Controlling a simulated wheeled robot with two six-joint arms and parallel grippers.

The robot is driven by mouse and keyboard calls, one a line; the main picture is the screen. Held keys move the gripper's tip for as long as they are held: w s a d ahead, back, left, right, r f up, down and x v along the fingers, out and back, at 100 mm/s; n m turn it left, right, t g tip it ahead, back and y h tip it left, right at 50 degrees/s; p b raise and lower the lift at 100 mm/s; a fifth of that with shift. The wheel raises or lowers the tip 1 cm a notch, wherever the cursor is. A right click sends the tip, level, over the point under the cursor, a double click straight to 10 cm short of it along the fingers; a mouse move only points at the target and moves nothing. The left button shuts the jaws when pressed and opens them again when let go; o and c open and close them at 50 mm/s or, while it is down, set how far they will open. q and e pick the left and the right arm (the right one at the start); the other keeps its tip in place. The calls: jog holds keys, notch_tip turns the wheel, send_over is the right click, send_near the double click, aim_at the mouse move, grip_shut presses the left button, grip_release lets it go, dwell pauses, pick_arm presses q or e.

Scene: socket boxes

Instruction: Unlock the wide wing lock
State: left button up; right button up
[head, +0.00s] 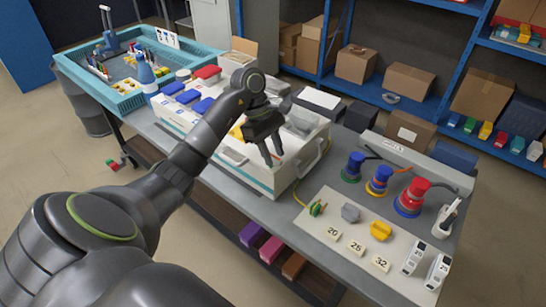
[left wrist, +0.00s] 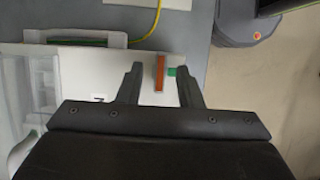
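The left wrist view shows an orange-red upright bar (left wrist: 160,72), which looks like the wing of the lock, on a white box face (left wrist: 90,62). A small green mark (left wrist: 171,72) sits just right of it. My left gripper (left wrist: 160,72) is open, one finger on each side of the bar, with gaps on both sides. In the head view my left gripper (head: 275,160) points down at the front right part of the white box (head: 255,178), and the lock is mostly hidden there. I cannot tell whether the fingers touch the box. My right gripper is not in view.
Right of the box, a panel (head: 340,240) holds green, grey and yellow sockets. Blue and red plugs (head: 411,197) stand behind it. A grey handle (head: 314,163) juts from the box's right side. A teal crate (head: 135,100) stands at the left.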

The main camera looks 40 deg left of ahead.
pick_arm(q)
jog(key=shift+d+f, duration=0.1)
jog(key=shift+f, duration=0.05)
grip_shut()
dwell(0.4)
